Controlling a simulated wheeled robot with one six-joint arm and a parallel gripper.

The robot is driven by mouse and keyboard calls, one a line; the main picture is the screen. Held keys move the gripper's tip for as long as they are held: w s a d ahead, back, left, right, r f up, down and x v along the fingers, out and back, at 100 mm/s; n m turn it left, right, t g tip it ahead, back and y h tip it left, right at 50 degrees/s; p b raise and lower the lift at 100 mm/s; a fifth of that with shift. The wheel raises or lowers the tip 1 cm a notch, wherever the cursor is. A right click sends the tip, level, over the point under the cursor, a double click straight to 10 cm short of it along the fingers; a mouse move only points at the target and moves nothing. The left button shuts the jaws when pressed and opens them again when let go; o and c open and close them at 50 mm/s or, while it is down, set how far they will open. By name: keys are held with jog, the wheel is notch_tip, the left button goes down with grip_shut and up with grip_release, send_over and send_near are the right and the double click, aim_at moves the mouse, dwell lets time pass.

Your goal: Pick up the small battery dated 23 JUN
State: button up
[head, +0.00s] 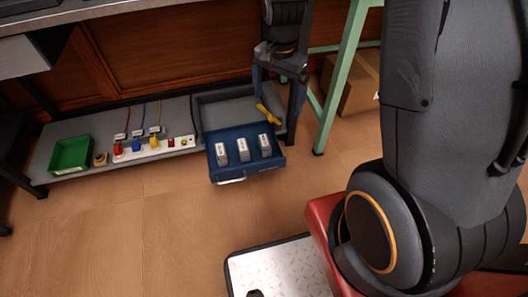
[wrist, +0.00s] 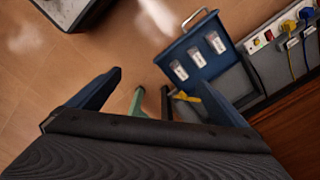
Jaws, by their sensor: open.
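Three small pale batteries stand in a row in the open blue drawer: a left one (head: 221,154), a middle one (head: 243,149) and a right one (head: 265,144). All three also show in the wrist view (wrist: 179,70) (wrist: 196,59) (wrist: 215,42). Their labels are too small to read, so I cannot tell which is dated 23 JUN. The blue drawer (head: 232,173) has a handle on its front. My gripper (head: 279,90) is open and empty, above the back right of the drawer. Its two blue fingers show in the wrist view (wrist: 156,78), apart from the batteries.
A yellow tool (head: 268,114) lies at the drawer's back right. A power strip (head: 155,149) with coloured plugs and a green bin (head: 70,155) are to the left. A green table leg (head: 342,75) and a cardboard box (head: 358,88) stand right.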

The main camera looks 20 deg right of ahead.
aim_at(265, 142)
jog(key=w+f+m+b, duration=0.2)
jog(key=w+f+b, duration=0.2)
jog(key=f, duration=0.6)
jog(key=w+f+m+b, duration=0.3)
jog(key=w+f+b, duration=0.2)
jog(key=f, duration=0.6)
jog(key=w+f+m+b, duration=0.3)
jog(key=w+f+b, duration=0.2)
jog(key=f+b, duration=0.3)
jog(key=shift+w+d+f+b, duration=0.1)
jog(key=shift+f+b, duration=0.05)
jog(key=shift+f, duration=0.65)
jog(key=shift+w+d+f+b, duration=0.1)
jog(key=shift+f+b, duration=0.05)
jog(key=shift+f, duration=0.6)
jog(key=shift+w+f+b, duration=0.1)
jog(key=shift+f+b, duration=0.2)
jog(key=shift+f, duration=0.35)
jog(key=shift+a+f+b, duration=0.15)
jog(key=shift+f+b, duration=2.15)
jog(key=shift+f, duration=1.2)
jog(key=shift+r, duration=0.1)
jog(key=c, duration=1.6)
jog(key=shift+r, duration=0.15)
